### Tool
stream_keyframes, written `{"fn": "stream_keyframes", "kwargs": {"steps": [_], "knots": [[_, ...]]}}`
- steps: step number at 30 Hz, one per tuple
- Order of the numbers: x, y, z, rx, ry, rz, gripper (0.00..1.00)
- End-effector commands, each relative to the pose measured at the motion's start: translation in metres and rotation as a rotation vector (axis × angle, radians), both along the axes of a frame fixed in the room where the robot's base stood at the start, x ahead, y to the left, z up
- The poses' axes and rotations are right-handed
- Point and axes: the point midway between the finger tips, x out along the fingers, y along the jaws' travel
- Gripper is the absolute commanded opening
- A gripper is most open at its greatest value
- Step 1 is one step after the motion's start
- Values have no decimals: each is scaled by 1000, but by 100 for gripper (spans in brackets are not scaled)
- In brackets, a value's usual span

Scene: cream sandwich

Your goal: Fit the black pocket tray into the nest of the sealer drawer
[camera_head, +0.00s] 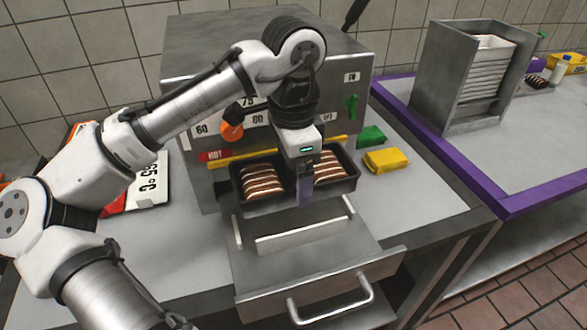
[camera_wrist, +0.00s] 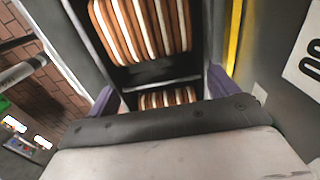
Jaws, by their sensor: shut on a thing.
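The black pocket tray (camera_head: 270,207) holds striped cream sandwiches in its left and right pockets. My gripper (camera_head: 305,190) is shut on the tray at its middle, between the two pockets. In the wrist view, the purple fingers of my gripper (camera_wrist: 162,90) stand either side of the tray (camera_wrist: 140,72). The sealer drawer (camera_head: 310,268) is pulled out below, its handle toward the front. Its nest shows pale raised rails (camera_head: 300,237). The tray is over the rear part of the drawer, behind the front rail. I cannot tell whether it touches the nest.
The sealer body (camera_head: 200,60) stands right behind the tray, with a yellow strip across its front. A yellow sponge-like block (camera_head: 386,160) and a green block (camera_head: 371,136) lie to the right. A metal rack (camera_head: 440,75) stands on the purple-edged table.

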Motion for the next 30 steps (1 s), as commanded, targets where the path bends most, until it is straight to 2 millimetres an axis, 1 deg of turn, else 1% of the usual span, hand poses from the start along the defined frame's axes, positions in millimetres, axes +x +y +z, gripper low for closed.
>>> {"fn": "stream_keyframes", "kwargs": {"steps": [6, 9, 30], "knots": [[0, 0, 3, -2, 0, -1, 64], [0, 0, -6, -1, 0, -1, 64], [0, 0, -40, 0, 0, 0, 64]]}}
